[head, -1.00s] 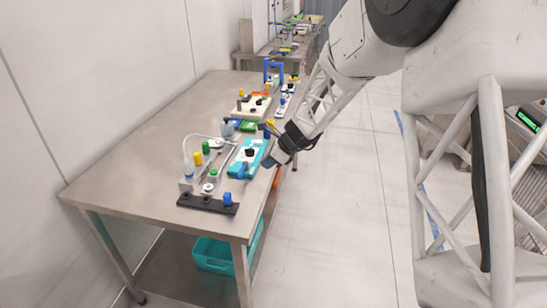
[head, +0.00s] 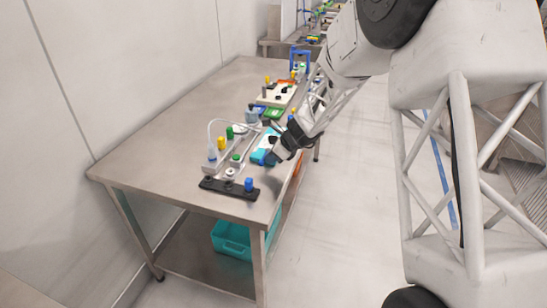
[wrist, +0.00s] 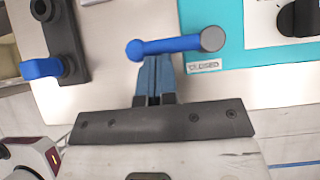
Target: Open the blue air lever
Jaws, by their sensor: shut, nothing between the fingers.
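The blue air lever (wrist: 170,45) lies almost level across the wrist view, with a grey round pivot at its right end and a blue knob at its left end. It is mounted on a teal panel (wrist: 235,60), by a label reading CLOSED. My gripper (wrist: 153,65) is shut, with nothing held. Its fingertips are right at the lever's lower side, near the knob end; I cannot tell whether they touch. In the head view my gripper (head: 273,157) is over the teal panel (head: 260,155) and hides much of it, including the lever.
A black bar (wrist: 65,35) with a second blue handle (wrist: 42,68) is at the left; the bar (head: 225,189) lies near the table's front end. Bare steel table (head: 150,145) is free at the left.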

